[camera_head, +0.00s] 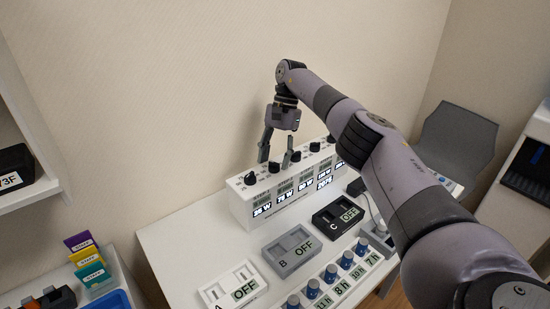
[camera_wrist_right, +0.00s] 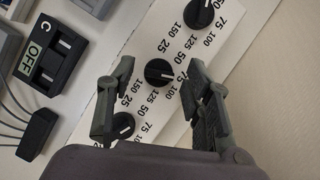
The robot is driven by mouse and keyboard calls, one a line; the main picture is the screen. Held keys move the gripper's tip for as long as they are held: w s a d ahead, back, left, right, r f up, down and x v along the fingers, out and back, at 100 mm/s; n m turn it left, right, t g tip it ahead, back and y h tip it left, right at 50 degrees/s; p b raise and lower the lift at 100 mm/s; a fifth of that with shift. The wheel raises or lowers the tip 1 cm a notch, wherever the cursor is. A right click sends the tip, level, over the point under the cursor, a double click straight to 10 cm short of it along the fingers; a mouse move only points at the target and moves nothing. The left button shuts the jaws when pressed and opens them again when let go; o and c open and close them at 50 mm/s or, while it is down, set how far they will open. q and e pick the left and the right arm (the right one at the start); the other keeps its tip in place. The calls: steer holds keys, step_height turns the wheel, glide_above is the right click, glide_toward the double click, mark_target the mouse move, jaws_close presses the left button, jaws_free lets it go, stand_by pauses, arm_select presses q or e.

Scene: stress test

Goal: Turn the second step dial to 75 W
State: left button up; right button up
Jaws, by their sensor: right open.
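A long white box (camera_head: 240,205) stands on the white table against the wall, with several black dials in a row on top and small displays on its front. The second dial from the left (camera_head: 274,168) is just below the fingertips of my right gripper (camera_head: 275,161). In the wrist view, a black dial (camera_wrist_right: 159,72) lies between and slightly beyond the open fingers (camera_wrist_right: 158,92); its pale pointer line points right in the picture. Scale numbers from 25 to 150 are printed beside it. My left gripper is not in view.
Neighbouring dials (camera_wrist_right: 199,14) and (camera_wrist_right: 123,126) sit close on both sides. In front of the box are switch panels A (camera_head: 220,296), B (camera_head: 272,258) and C (camera_head: 325,225), reading OFF, and a row of blue knobs (camera_head: 330,273). A grey chair (camera_head: 455,135) stands right.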

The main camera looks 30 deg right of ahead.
step_height(320, 180, up, 10)
steer(key=shift+f, duration=0.25)
stand_by(0.5)
